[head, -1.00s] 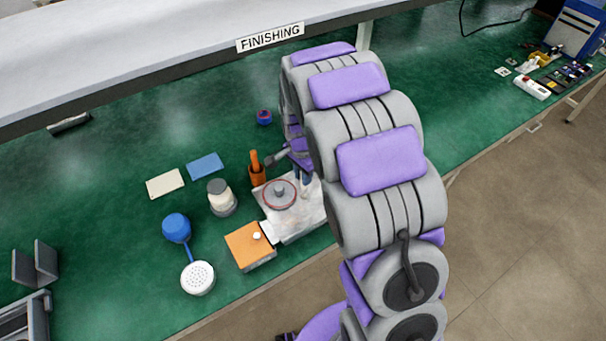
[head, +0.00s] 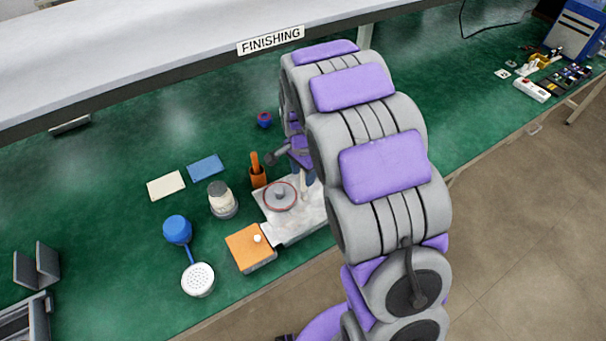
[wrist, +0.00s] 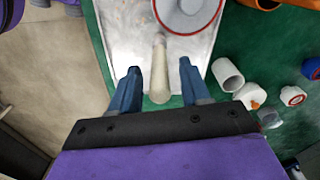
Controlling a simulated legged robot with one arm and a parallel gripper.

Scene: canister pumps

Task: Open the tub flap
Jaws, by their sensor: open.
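My gripper (wrist: 159,70) is open in the wrist view, its two blue fingers apart on either side of a pale rod-like handle (wrist: 160,80). I see no clear contact with it. The handle lies over a pale metal-grey slab (wrist: 122,35), near a grey disc with a red rim (wrist: 190,12). In the head view the disc (head: 281,195) sits on the slab (head: 285,230), and my gripper (head: 308,183) is just right of it, partly hidden by my arm. An orange box (head: 248,250) with a white knob stands in front-left; I cannot tell which part is the tub flap.
A jar (head: 222,202), a blue canister (head: 177,229) and a white perforated disc (head: 198,279) are to the left. White cylinders (wrist: 227,74) lie beside the slab. The bench edge is close in front.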

